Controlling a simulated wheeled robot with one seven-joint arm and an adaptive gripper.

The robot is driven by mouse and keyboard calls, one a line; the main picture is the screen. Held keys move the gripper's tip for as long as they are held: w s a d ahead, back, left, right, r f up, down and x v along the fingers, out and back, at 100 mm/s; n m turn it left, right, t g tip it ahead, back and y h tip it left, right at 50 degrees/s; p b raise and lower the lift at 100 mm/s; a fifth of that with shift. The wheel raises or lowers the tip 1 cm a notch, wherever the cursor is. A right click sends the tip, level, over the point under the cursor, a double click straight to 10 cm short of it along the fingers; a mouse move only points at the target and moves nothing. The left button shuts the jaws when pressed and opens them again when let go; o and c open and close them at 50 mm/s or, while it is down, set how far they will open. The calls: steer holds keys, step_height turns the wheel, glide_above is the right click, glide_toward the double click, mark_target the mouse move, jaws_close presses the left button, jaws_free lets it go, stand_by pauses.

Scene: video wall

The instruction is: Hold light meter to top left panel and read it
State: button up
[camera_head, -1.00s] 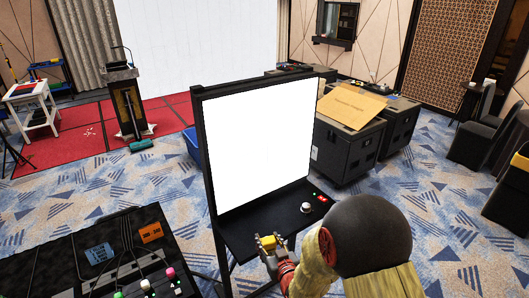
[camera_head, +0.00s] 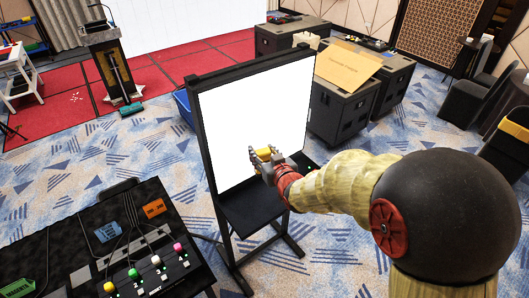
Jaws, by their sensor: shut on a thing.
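My gripper (camera_head: 263,157) is shut on a small yellow thing, which looks like the light meter (camera_head: 261,150). The fingers hide most of it, and no reading can be made out. My gripper holds it above the shelf, in front of the lower right part of a bright white panel (camera_head: 245,110) in a black frame. I cannot tell whether the meter touches the panel. The white panel shows no seams between sections. A large white wall (camera_head: 190,22) stands far behind at the top.
The stand's black shelf (camera_head: 250,208) lies below my gripper, partly hidden by my arm. A black console (camera_head: 75,235) with coloured knobs is at lower left. Dark cases (camera_head: 345,105) stand behind at right. A lectern (camera_head: 112,65) is on the red floor at upper left.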

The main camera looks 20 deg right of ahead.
steer(key=w+a+p, duration=0.1)
steer(key=w+a, duration=0.1)
steer(key=w, duration=0.6)
steer(key=shift+a, duration=0.35)
stand_by(1.6)
steer(key=s+d, duration=0.4)
steer(key=s, duration=0.9)
steer(key=shift+s+d, duration=0.2)
stand_by(0.8)
